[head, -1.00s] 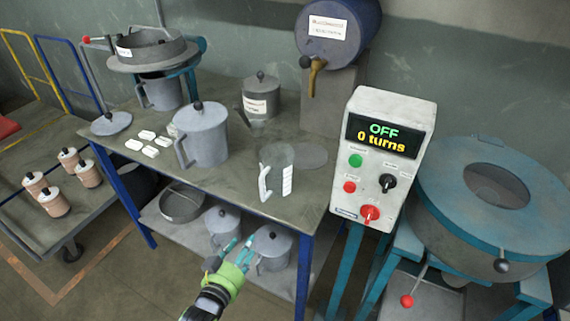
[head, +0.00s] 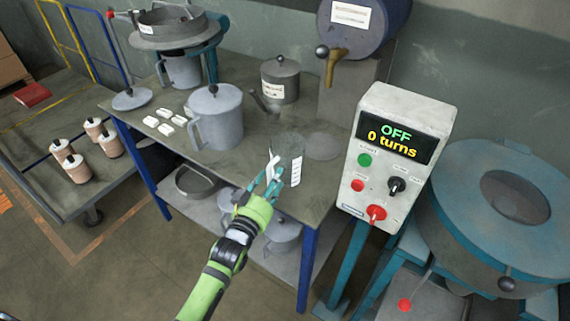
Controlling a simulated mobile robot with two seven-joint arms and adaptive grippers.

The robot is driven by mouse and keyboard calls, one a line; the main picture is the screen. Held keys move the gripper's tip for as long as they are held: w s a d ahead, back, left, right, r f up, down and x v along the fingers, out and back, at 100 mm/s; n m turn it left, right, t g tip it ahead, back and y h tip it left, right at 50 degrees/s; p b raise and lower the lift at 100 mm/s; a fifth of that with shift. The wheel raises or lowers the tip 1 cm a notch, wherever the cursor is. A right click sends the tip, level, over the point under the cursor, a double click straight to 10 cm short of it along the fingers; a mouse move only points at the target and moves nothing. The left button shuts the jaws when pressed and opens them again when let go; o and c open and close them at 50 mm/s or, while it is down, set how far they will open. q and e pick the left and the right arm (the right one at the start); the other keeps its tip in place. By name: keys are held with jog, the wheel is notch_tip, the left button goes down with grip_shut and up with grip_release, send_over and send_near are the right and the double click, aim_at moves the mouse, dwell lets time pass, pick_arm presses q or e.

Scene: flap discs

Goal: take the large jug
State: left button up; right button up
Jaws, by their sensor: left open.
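A large grey lidded jug (head: 216,118) stands upright on the table, its handle on its left side. A clear jug (head: 289,148) with a white scale and pale handle stands to its right, near the table's front edge. My left gripper (head: 272,176) is open at the clear jug's handle, its fingers overlapping that handle in the picture. I cannot tell whether they touch it. The large grey jug is apart from the gripper. More lidded grey jugs (head: 284,234) are on the lower shelf, partly hidden by my left arm. My right gripper is not in view.
White blocks (head: 165,129) and a loose lid (head: 132,99) lie left of the grey jug. A small labelled can (head: 281,80) stands behind. A control box (head: 394,160) reading OFF, 0 turns, stands at right beside a blue drum machine (head: 500,210).

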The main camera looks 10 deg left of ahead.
pick_arm(q)
grip_shut()
notch_tip(320, 180, up, 10)
jog(key=shift+r, duration=0.1)
dwell(0.5)
dwell(0.5)
